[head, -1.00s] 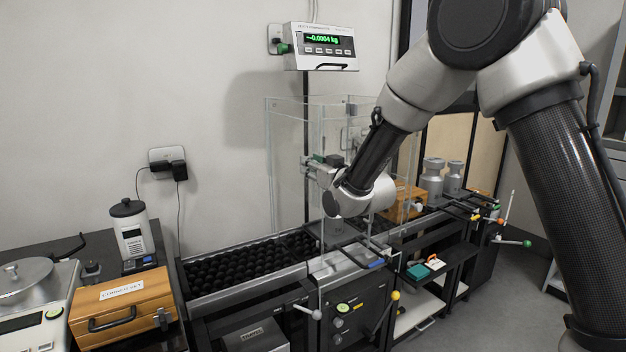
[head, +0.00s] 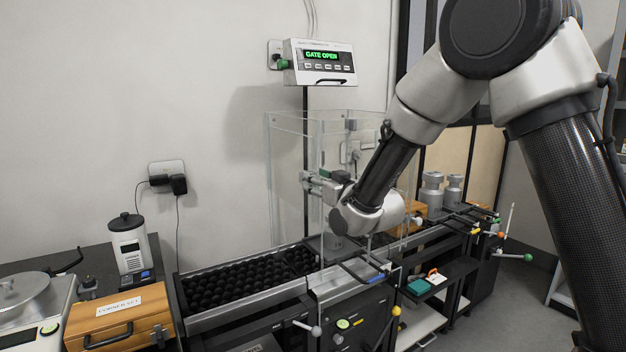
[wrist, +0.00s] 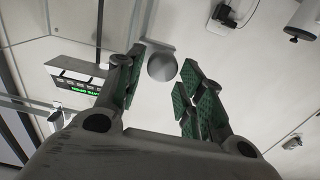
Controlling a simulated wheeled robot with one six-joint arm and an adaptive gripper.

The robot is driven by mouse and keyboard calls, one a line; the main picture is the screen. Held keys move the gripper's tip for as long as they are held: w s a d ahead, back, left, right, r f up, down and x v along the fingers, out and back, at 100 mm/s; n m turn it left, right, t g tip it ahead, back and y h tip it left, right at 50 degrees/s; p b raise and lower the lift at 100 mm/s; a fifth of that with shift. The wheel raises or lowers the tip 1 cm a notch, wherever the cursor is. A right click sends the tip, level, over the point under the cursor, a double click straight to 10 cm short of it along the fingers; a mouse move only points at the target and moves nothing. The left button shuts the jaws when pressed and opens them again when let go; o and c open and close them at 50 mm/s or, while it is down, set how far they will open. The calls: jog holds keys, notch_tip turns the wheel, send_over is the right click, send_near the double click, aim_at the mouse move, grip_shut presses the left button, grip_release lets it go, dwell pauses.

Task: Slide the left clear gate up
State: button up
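The clear enclosure (head: 291,150) stands on the bench below the wall display. Its left clear panel is see-through and thin, so I cannot tell how high the gate stands. My gripper (head: 322,184) is at the enclosure's front, level with its middle, partly hidden by my wrist. In the wrist view my gripper (wrist: 160,72) has its green-padded fingers apart. A round grey knob (wrist: 162,67) shows between the fingertips, with a visible gap on each side. The display (head: 321,56) reads "GATE OPEN".
A black roller bed (head: 245,285) runs along the bench left of the enclosure. A wooden box (head: 120,318) stands at the lower left. Metal weights (head: 433,188) stand to the right.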

jog(key=v, duration=0.9)
jog(key=shift+s+d, duration=0.15)
jog(key=shift+s, duration=0.05)
notch_tip(320, 180, down, 11)
jog(key=s+d+g+h, duration=0.2)
jog(key=s+g+h, duration=0.1)
jog(key=g, duration=0.2)
jog(key=s+d+f+g+h, duration=0.3)
jog(key=s+d+f, duration=0.1)
jog(key=s+d, duration=0.15)
jog(key=s+d+r+m+g+h, duration=0.1)
jog(key=s+d+r+m, duration=0.1)
jog(key=s+d+r, duration=0.2)
jog(key=s+d+r+m+h, duration=0.1)
jog(key=s+d+r, duration=0.4)
jog(key=s+d, duration=0.6)
jog(key=s+d+r+m+g+h, duration=0.1)
jog(key=s+d+r, duration=0.4)
jog(key=d, duration=0.6)
jog(key=s+m+h, duration=0.1)
jog(key=s+m, duration=0.1)
jog(key=shift+s+r+m+g, duration=0.15)
jog(key=shift+s+m+g, duration=0.15)
jog(key=shift+m, duration=0.1)
